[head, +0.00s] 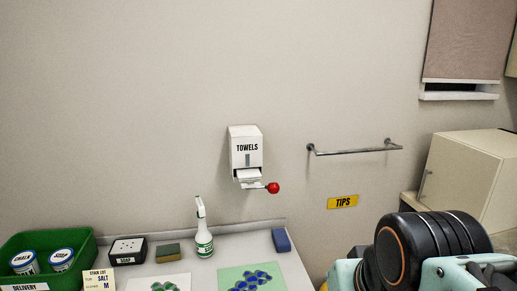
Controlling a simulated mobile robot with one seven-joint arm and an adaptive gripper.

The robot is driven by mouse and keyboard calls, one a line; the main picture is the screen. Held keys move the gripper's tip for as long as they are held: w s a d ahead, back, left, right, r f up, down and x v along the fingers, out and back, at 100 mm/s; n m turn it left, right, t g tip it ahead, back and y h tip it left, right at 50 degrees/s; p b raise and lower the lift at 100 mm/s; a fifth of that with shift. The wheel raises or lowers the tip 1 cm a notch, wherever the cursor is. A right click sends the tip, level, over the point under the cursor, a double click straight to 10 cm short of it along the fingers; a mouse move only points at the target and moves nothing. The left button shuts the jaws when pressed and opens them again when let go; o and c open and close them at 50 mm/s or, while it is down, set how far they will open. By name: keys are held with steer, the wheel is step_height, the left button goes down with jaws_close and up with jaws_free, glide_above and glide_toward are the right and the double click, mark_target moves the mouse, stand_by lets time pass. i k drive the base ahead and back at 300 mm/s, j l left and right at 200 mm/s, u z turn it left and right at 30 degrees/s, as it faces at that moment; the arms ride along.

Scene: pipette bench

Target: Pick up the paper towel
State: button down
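A white towel dispenser (246,152) labelled "TOWELS" hangs on the wall near the middle of the head view. A small piece of white paper towel (248,174) shows at its lower opening. A lever with a red ball knob (273,188) sticks out to the right below it. Part of my arm, black and pale teal, fills the lower right corner, well right of and below the dispenser. My gripper's fingertips cannot be made out, so I cannot see whether it holds anything.
The bench (230,262) below holds a spray bottle (203,235), a sponge (167,253), a black soap box (127,250), a blue block (281,240) and a green delivery crate (78,237) with tubs. A metal rail (350,151) is on the wall; a cream cabinet (465,175) stands right.

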mark_target(251, 176)
steer(key=u, duration=1.25)
steer(key=i+l+z, duration=0.15)
steer(key=z, duration=0.25)
steer(key=i+z, duration=0.3)
steer(key=z, duration=0.15)
steer(key=i+z, duration=0.25)
steer(key=z, duration=0.15)
